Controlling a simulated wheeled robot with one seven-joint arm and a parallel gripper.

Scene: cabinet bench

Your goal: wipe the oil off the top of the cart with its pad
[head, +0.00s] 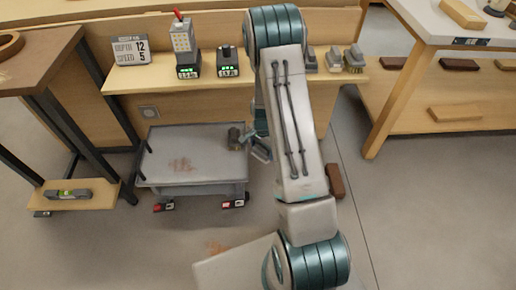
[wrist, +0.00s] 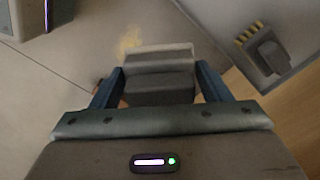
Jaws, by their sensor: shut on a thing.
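The grey cart (head: 205,178) stands left of my arm, in front of the bench. A reddish-brown oil patch (head: 182,165) lies on the left-middle of its top. My gripper (head: 261,150) is beside the cart's right edge, off its top. In the wrist view, my gripper (wrist: 158,90) is shut on a dark grey block with a paler grey strip, which looks like the pad (wrist: 158,85). The pad is hard to make out in the head view. A brush with yellowish bristles (wrist: 264,50) lies on the cart's edge; it also shows in the head view (head: 235,138).
Another brownish patch (head: 216,247) is on the floor. The bench shelf (head: 150,82) behind holds a sign, devices and brushes. A table with a spirit level (head: 68,194) is left; a white-topped table (head: 440,25) is right. A brown block (head: 335,181) lies right of my arm.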

